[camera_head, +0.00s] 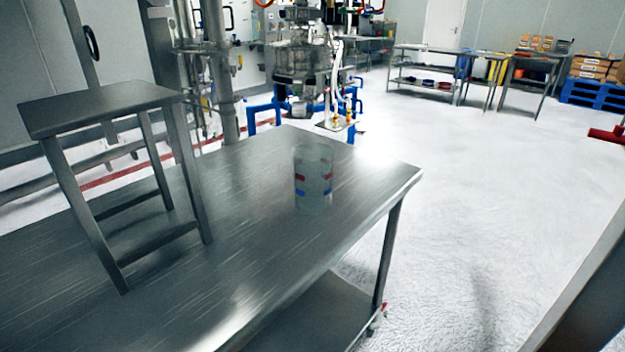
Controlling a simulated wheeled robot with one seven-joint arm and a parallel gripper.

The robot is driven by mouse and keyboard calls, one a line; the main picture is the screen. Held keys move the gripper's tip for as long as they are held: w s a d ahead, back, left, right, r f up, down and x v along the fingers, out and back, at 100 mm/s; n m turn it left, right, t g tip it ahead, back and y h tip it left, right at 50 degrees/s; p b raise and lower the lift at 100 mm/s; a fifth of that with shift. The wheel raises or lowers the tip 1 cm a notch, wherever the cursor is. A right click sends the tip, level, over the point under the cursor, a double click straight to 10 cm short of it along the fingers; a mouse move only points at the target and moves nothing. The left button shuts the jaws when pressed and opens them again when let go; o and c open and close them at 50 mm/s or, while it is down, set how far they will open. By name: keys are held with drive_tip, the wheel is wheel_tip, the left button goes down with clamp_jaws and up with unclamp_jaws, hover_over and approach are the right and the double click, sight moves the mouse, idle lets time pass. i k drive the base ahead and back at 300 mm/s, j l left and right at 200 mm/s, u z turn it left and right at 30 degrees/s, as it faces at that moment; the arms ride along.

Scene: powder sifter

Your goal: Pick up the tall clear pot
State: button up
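The tall clear pot (313,181) stands upright on a brushed metal table (215,262), near the table's far right part. It is see-through, with red marks and blue marks on its side. Nothing touches it apart from the table top. My gripper is not in this view.
A metal stool-like stand (105,110) is at the table's left. Sifter machinery (300,70) with pipes and blue supports is behind the table. White floor to the right is open. A dark metal edge (585,290) crosses the lower right corner. Shelves (430,72) and boxes on a blue pallet (590,92) stand far back.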

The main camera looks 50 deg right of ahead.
sight(312, 162)
drive_tip(key=j+z, duration=0.8)
drive_tip(key=k+j+z, duration=0.15)
drive_tip(key=z, duration=0.25)
drive_tip(key=j, duration=0.05)
